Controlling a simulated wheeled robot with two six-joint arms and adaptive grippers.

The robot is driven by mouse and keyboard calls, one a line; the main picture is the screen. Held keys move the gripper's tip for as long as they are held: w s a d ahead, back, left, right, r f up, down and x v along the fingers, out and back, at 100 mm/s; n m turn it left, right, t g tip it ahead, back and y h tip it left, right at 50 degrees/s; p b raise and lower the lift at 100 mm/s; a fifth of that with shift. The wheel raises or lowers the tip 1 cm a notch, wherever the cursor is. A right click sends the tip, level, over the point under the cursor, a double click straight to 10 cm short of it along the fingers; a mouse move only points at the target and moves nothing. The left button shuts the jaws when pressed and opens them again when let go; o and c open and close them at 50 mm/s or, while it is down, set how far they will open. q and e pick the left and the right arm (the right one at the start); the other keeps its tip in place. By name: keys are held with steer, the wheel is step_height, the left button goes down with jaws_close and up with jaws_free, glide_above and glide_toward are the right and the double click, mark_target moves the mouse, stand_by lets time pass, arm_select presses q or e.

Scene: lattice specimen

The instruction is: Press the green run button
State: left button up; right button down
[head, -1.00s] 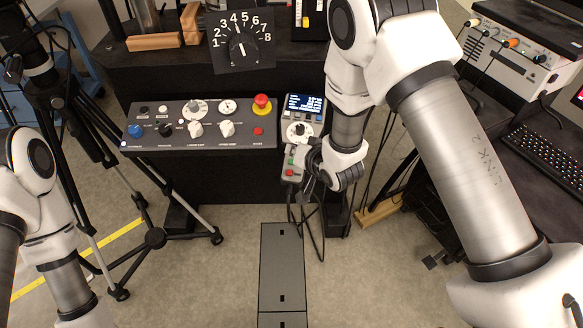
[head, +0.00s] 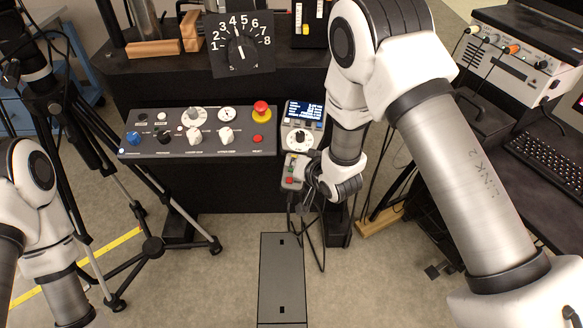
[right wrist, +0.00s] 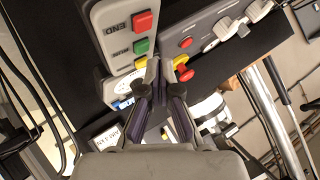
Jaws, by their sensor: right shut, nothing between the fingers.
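The green run button (right wrist: 141,46) shows in the right wrist view on a grey handset, between a red END button (right wrist: 143,21) and a yellow button. The handset (head: 293,171) hangs at the front of the bench in the head view, below a small blue display. In the head view I cannot make out the green button clearly. My right gripper (right wrist: 161,68) is shut and empty. In the right wrist view its fingertips appear beside the lower right edge of the handset, right of and below the green button. I cannot tell whether they touch it. My left gripper is out of view.
A grey control panel (head: 175,145) with knobs and a red emergency stop (head: 261,108) stands left of the handset. Cables hang below the handset. A tripod (head: 152,247) stands at left. A keyboard (head: 548,158) lies at right. The floor in front is mostly open.

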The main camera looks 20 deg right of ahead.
steer(key=shift+f, duration=0.1)
stand_by(0.6)
steer(key=shift+w+f, duration=0.1)
steer(key=shift+f, duration=0.2)
steer(key=shift+w+f+b, duration=0.1)
steer(key=shift+f+b, duration=0.3)
steer(key=shift+b, duration=0.05)
stand_by(0.4)
steer(key=shift+r, duration=0.15)
steer(key=shift+s+r+p, duration=0.25)
steer(key=shift+r+p, duration=0.4)
steer(key=shift+p, duration=0.05)
